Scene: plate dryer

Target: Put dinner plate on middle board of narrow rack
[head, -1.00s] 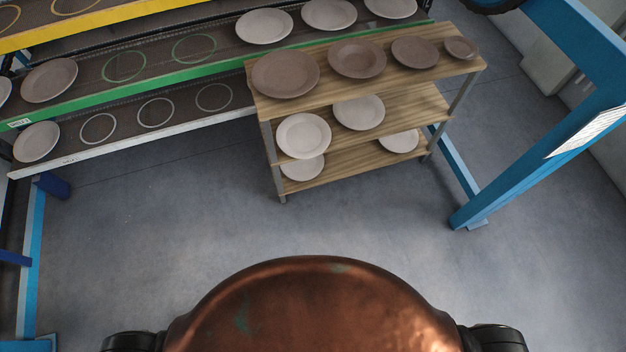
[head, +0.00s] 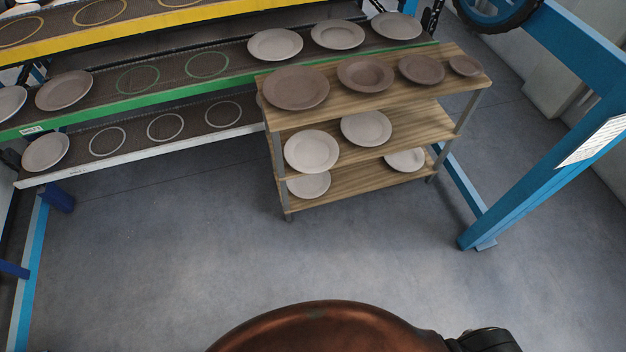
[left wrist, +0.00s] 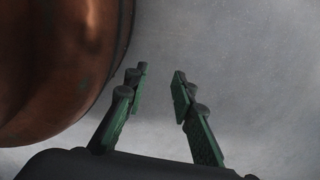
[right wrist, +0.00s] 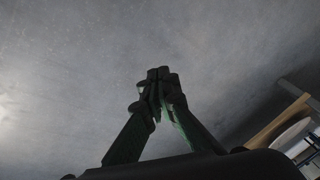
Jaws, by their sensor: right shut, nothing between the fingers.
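The narrow wooden rack (head: 435,122) stands at the right in the head view, with three boards. Its middle board (head: 345,145) bears two pale plates, one at the front left (head: 312,151) and one further right (head: 366,128). Several brown plates of falling size lie on its top board, the largest (head: 296,88) at the left. Pale plates also lie on its bottom board. I cannot tell which plate is the dinner plate. My left gripper (left wrist: 158,78) is open and empty above bare floor. My right gripper (right wrist: 158,76) is shut and empty, also over floor. Neither gripper shows in the head view.
A wide rack with yellow, green (head: 90,121) and white-edged boards stands at the left, holding pale plates and empty ring marks. A blue frame post (head: 540,170) stands right of the wooden rack. The floor (head: 170,250) before both racks is clear.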

